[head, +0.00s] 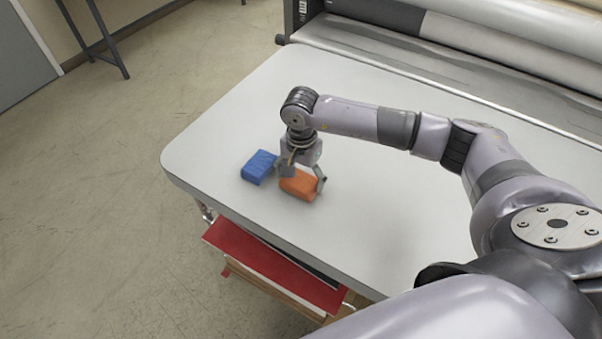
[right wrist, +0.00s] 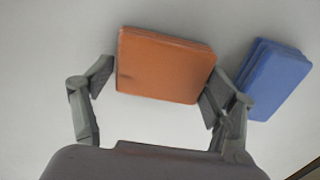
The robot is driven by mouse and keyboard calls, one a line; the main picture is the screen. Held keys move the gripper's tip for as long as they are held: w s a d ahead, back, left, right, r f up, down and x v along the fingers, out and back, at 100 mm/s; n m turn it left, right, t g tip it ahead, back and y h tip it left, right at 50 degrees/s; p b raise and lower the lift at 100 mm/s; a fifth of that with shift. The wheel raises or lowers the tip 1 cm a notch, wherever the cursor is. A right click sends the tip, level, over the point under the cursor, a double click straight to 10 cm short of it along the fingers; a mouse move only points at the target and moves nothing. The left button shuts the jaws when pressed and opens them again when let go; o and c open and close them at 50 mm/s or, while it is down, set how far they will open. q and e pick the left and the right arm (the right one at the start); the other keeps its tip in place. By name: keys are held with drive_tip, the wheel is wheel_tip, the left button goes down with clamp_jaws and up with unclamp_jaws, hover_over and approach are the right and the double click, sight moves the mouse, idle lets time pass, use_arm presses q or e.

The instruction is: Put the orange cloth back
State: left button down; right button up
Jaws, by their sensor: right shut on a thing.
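The orange cloth (head: 299,185) is a folded block on the white table, near its left front edge. My right gripper (head: 301,178) reaches down over it with a finger at each side and is shut on it. In the right wrist view, the orange cloth (right wrist: 165,65) lies between the two fingers (right wrist: 160,85). A blue folded cloth (head: 259,167) lies just left of the orange one. It also shows in the right wrist view (right wrist: 272,80), beside the right-hand finger. My left gripper does not show.
The white table (head: 390,230) is otherwise clear around the cloths. A large roller machine (head: 440,45) stands along its back. A red sheet or board (head: 270,265) lies on a shelf below the front edge. Open floor (head: 90,220) lies to the left.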

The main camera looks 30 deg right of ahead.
sight(301, 178)
drive_tip(key=shift+f, duration=0.2)
drive_tip(key=o, duration=1.2)
drive_tip(key=shift+r, duration=0.1)
drive_tip(key=shift+r, duration=0.1)
drive_tip(key=shift+r, duration=0.2)
wheel_tip(301, 178, up, 12)
drive_tip(key=b, duration=0.4)
drive_tip(key=shift+f, duration=0.15)
